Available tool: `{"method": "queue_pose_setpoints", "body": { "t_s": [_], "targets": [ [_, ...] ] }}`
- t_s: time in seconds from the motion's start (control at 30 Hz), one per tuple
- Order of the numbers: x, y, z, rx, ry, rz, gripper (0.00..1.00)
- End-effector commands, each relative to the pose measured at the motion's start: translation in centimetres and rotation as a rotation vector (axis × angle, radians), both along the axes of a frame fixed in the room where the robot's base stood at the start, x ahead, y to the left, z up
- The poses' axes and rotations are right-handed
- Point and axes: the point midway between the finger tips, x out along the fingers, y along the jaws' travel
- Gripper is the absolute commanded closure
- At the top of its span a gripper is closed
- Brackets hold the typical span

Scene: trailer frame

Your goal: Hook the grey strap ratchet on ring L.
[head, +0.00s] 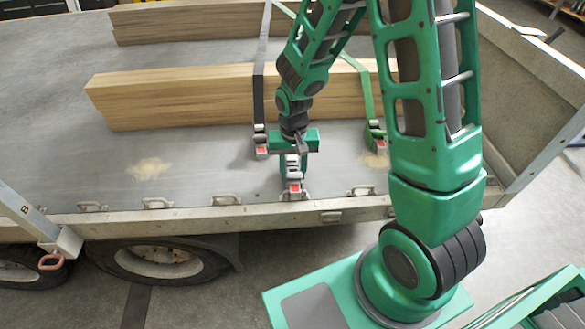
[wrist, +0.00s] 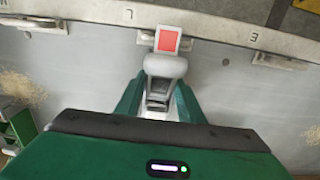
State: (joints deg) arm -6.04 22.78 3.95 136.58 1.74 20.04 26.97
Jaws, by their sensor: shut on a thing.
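My gripper (head: 293,168) points down over the trailer deck near its side rail. In the wrist view its two green fingers (wrist: 159,88) are shut on a grey ratchet (wrist: 165,66) with a red end plate (wrist: 167,40). The held grey ratchet also shows in the head view (head: 294,180). Ring L (wrist: 145,38) is on the rail beside an upside-down L mark; the red end lies over it in the picture. It also shows in the head view (head: 296,197). I cannot tell whether the hook is in the ring. The held ratchet's strap is not clear.
Similar rings sit left (head: 226,199) and right (head: 363,190) along the rail. A dark strap with a red-tagged ratchet (head: 261,147) and a green strap with its ratchet (head: 376,138) cross the timber (head: 180,95). The deck at left is mostly clear, with some sawdust (head: 150,168).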

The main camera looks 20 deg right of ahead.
Motion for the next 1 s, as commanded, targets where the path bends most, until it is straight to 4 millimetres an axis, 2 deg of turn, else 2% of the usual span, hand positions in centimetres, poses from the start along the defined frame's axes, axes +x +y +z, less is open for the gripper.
{"method": "queue_pose_setpoints", "body": {
  "t_s": [0.3, 0.33, 0.4, 0.43, 0.77, 0.87, 1.0],
  "targets": [
    [0.0, 0.0, -0.1, 0.000, 0.000, 0.000, 0.97],
    [0.0, 0.0, -0.1, 0.000, 0.000, 0.000, 0.63],
    [0.0, 0.0, -0.1, 0.000, 0.000, -0.001, 0.46],
    [0.0, 0.0, -0.1, 0.000, 0.000, -0.001, 0.43],
    [0.0, -0.1, 0.1, 0.000, 0.000, -0.002, 0.43],
    [0.1, -0.1, 0.8, 0.000, -0.002, -0.002, 0.43],
    [0.1, -0.1, 2.8, 0.001, -0.004, -0.002, 0.43]
  ]
}}
